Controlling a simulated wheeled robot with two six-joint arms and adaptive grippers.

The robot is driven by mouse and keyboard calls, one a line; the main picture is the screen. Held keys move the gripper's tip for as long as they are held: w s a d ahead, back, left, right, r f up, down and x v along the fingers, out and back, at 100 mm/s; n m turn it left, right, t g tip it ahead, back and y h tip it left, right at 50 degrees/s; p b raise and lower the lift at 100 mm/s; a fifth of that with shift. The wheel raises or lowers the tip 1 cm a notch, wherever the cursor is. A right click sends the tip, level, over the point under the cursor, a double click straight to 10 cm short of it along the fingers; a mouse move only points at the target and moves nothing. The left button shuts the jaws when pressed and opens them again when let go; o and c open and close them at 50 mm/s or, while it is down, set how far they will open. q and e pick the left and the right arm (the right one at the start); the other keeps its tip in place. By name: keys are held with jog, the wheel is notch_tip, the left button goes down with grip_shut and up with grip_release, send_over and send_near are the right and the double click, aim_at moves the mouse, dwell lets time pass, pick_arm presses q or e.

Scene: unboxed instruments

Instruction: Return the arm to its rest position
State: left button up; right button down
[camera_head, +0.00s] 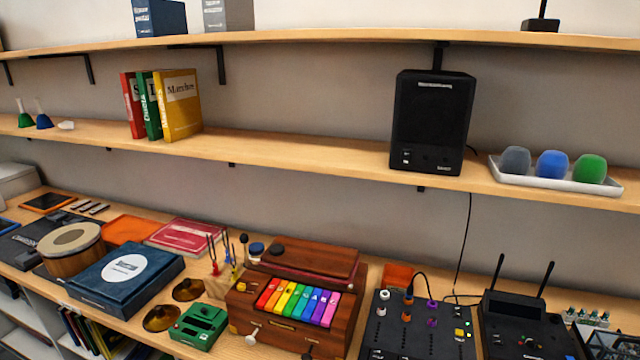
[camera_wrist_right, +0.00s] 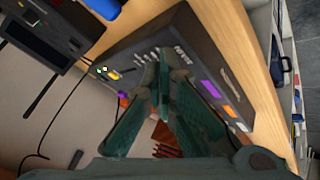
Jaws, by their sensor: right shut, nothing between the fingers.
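My right gripper (camera_wrist_right: 165,75) shows in the right wrist view, its two dark fingers closed together at the tips with nothing between them. Beyond the tips is a black patch panel (camera_wrist_right: 185,45) with coloured sockets and small lit buttons. The same panel (camera_head: 418,328) shows in the head view on the lower bench, with a cable plugged into it. Neither gripper shows in the head view, and my left gripper is in no view.
The bench also holds a wooden box with rainbow keys (camera_head: 298,302), a drum (camera_head: 72,250), a blue box (camera_head: 124,278) and a black receiver with two antennas (camera_head: 525,318). Above, a shelf carries a speaker (camera_head: 432,122) and a white tray (camera_head: 560,181) with three foam covers.

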jog(key=s+a+f+m+g, duration=0.1)
jog(key=s+a+f+m, duration=0.15)
jog(key=s, duration=0.45)
jog(key=s+a+f+m+g, duration=0.1)
jog(key=s+a+f+g, duration=0.15)
jog(key=s, duration=0.55)
jog(key=s+a+f+m+g, duration=0.1)
jog(key=s+a+f+m, duration=0.15)
jog(key=s, duration=0.45)
notch_tip(320, 180, down, 20)
jog(key=s+d+b, duration=0.1)
jog(key=b, duration=0.2)
jog(key=s+f+g+b, duration=0.2)
jog(key=s+f, duration=1.2)
jog(key=f, duration=0.2)
jog(key=shift+s+d, duration=0.35)
jog(key=shift+d, duration=0.1)
